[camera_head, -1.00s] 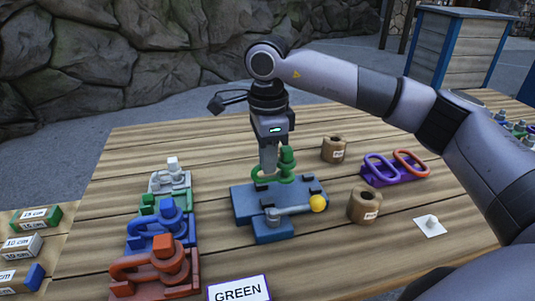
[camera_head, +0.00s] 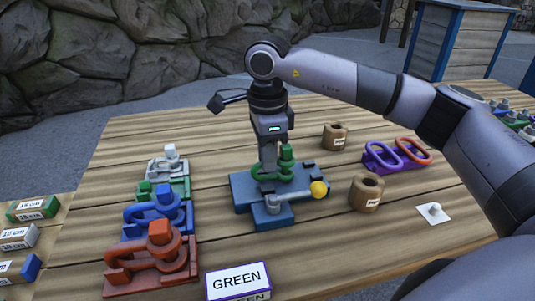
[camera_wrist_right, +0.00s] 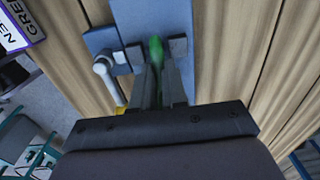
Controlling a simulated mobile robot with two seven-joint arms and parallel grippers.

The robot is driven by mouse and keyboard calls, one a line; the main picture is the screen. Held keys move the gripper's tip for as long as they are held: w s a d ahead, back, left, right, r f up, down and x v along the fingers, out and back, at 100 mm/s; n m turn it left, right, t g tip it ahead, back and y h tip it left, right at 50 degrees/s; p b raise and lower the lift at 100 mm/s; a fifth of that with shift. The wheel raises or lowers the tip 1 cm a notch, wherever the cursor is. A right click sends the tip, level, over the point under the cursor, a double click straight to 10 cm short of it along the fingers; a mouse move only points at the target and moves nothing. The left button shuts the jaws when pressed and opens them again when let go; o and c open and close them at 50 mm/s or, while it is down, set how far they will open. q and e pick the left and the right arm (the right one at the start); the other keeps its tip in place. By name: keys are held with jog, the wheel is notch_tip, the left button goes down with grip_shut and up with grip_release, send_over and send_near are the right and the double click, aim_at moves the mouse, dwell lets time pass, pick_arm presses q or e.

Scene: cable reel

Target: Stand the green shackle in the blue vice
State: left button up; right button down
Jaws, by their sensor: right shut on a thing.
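The green shackle (camera_head: 286,160) is in my right gripper (camera_head: 268,168), at the blue vice (camera_head: 240,192) in the middle of the table. In the right wrist view the shackle (camera_wrist_right: 156,48) lies between the two dark vice jaws, with my right fingers (camera_wrist_right: 158,75) closed on it. Its lower part is hidden, so I cannot tell whether it touches the vice floor. The vice's grey handle (camera_head: 290,195) ends in a yellow ball (camera_head: 319,189) and lies along the front. My left gripper is out of view.
A row of grey, green, blue and red (camera_head: 150,265) shackle stands is on the left. A GREEN sign (camera_head: 238,280) stands in front. Two brown cylinders (camera_head: 367,192) and a purple rack (camera_head: 390,160) with oval rings are right of the vice. Labelled blocks (camera_head: 20,237) lie far left.

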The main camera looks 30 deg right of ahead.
jog(key=shift+f, duration=0.3)
jog(key=c, duration=1.1)
grip_release()
